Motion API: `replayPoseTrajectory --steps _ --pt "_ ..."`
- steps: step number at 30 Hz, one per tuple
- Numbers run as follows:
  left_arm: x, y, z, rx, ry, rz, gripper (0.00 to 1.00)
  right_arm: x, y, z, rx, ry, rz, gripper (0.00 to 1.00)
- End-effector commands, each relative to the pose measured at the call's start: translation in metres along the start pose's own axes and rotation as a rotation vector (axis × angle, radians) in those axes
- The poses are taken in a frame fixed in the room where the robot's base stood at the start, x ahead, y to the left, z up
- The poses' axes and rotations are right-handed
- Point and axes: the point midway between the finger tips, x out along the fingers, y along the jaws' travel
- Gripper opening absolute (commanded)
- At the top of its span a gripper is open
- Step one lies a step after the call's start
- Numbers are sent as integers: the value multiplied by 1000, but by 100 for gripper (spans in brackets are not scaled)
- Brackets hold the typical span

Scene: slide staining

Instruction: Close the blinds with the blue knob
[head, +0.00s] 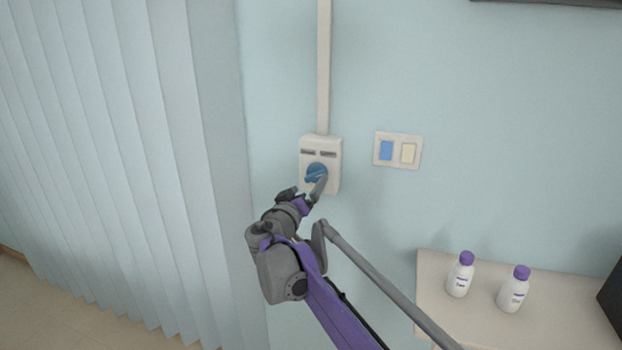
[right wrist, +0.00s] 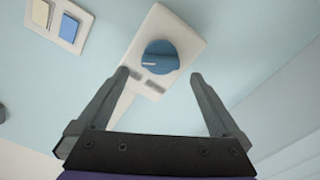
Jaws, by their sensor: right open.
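The blue knob (head: 316,172) sits on a white control box (head: 333,147) on the wall. In the right wrist view the knob (right wrist: 160,58) shows between and beyond the fingertips, with the box (right wrist: 184,24) around it. My right gripper (head: 308,193) is just below and in front of the knob, open and empty. In the right wrist view the fingers (right wrist: 159,75) stand wide apart, and I cannot tell whether either touches the box. The blinds (head: 105,150) hang at the left as vertical slats spread across the window. My left gripper is not in view.
A switch plate (head: 398,137) with a blue and a cream switch is on the wall right of the box. A white conduit (head: 323,70) runs up from the box. Two white bottles with purple caps (head: 460,275) (head: 513,290) stand on a table (head: 432,268) at the lower right.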

Motion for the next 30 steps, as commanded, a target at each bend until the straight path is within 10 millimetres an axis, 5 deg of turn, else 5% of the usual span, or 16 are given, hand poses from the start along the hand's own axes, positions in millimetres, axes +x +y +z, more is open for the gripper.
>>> replayPoseTrajectory --steps 9,20,30 --pt "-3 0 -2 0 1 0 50 46 1 0 0 -1 1 100" --pt "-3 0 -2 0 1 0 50 52 0 0 0 -1 0 100" --pt "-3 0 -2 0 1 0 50 52 0 0 0 -1 0 42"
